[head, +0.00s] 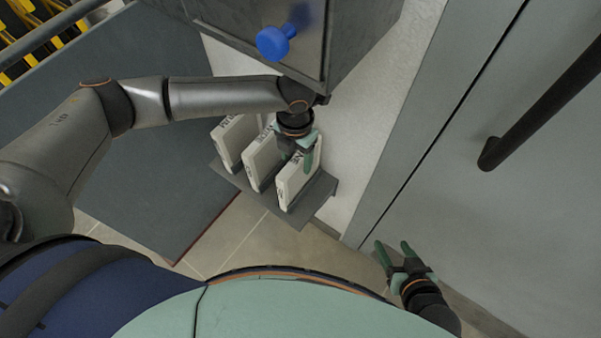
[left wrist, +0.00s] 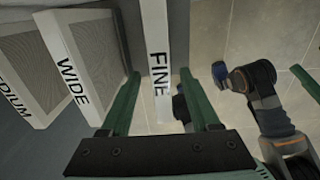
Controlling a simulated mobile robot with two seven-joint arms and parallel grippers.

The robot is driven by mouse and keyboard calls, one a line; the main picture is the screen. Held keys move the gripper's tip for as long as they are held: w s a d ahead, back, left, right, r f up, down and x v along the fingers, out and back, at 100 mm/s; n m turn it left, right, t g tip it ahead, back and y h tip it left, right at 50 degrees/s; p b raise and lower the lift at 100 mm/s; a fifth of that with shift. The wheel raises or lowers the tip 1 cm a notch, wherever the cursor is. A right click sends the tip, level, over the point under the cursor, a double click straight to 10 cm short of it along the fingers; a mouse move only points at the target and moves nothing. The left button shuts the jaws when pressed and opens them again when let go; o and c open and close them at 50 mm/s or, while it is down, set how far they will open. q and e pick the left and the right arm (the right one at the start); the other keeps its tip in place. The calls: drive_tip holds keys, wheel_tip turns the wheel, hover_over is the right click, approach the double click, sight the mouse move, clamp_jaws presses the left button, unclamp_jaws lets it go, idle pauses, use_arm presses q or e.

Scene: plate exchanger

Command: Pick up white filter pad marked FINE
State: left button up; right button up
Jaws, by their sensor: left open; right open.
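The white filter pad marked FINE (left wrist: 156,45) stands upright between the two green fingers of my left gripper (left wrist: 161,78) in the left wrist view. The fingers are open with a gap to the pad on each side. In the head view the FINE pad (head: 294,186) is the rightmost of three pads, and my left gripper (head: 297,152) is over its upper edge, partly hiding it. My right gripper (head: 393,246) is open and empty at lower right, beside the grey door panel.
The WIDE pad (left wrist: 70,65) and the MEDIUM pad (left wrist: 19,97) stand left of FINE. All three stand on a grey rack (head: 313,204). A grey metal box (head: 330,45) with a blue knob (head: 273,43) overhangs close behind my left wrist. A dark handle (head: 540,105) juts from the door panel.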

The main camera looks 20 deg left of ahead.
sight(300, 175)
use_arm(q)
wheel_tip(300, 175, down, 4)
drive_tip(key=shift+r+b, duration=0.1)
drive_tip(key=shift+b, duration=0.2)
clamp_jaws()
idle(0.3)
